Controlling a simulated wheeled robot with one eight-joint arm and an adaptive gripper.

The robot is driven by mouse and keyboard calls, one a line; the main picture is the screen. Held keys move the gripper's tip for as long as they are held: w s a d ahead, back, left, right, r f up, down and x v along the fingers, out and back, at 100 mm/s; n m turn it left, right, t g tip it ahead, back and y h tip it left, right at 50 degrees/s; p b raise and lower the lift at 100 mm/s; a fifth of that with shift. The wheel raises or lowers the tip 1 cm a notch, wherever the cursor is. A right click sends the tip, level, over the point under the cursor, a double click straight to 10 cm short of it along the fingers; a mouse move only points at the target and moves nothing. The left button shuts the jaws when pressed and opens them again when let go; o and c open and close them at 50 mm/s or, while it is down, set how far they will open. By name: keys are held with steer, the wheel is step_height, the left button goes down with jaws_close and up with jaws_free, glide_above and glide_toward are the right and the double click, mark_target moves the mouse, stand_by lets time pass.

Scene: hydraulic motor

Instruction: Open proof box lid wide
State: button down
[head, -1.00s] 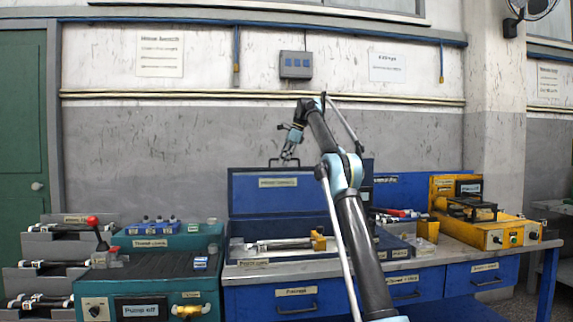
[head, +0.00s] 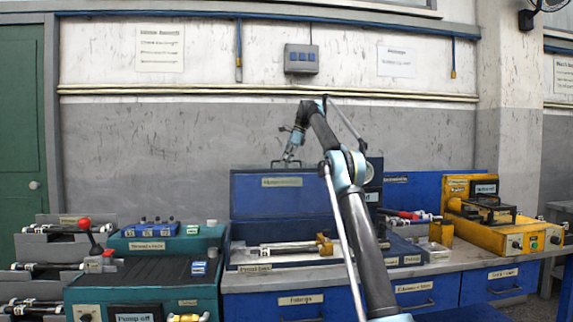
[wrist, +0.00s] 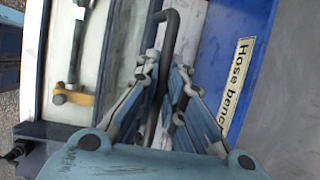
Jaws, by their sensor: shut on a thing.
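The blue box, which I take to be the proof box (head: 237,266), sits on the bench with its front rim towards me. Its blue lid (head: 258,205) stands roughly upright at the back, with a pale label on its inner face. A dark bar handle (wrist: 170,22) runs along the lid's top edge. My gripper (head: 289,158) is at this handle above the lid, and in the wrist view its fingers (wrist: 166,75) are closed around the bar. My arm hides the lid's right part.
A hose piece with a brass end (head: 324,246) lies in the box. A teal pump unit (head: 140,275) with a red-knobbed lever stands left. A yellow machine (head: 515,232) stands right. The grey wall (head: 200,150) is behind the lid.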

steer(key=shift+w+f, duration=0.2)
steer(key=c, duration=1.7)
jaws_free()
steer(key=shift+w+f, duration=0.1)
steer(key=shift+r, duration=0.35)
steer(key=shift+w+d+r, duration=0.2)
steer(key=shift+r, duration=0.1)
steer(key=shift+r, duration=0.1)
steer(key=d, duration=1.2)
steer(key=shift+w, duration=0.3)
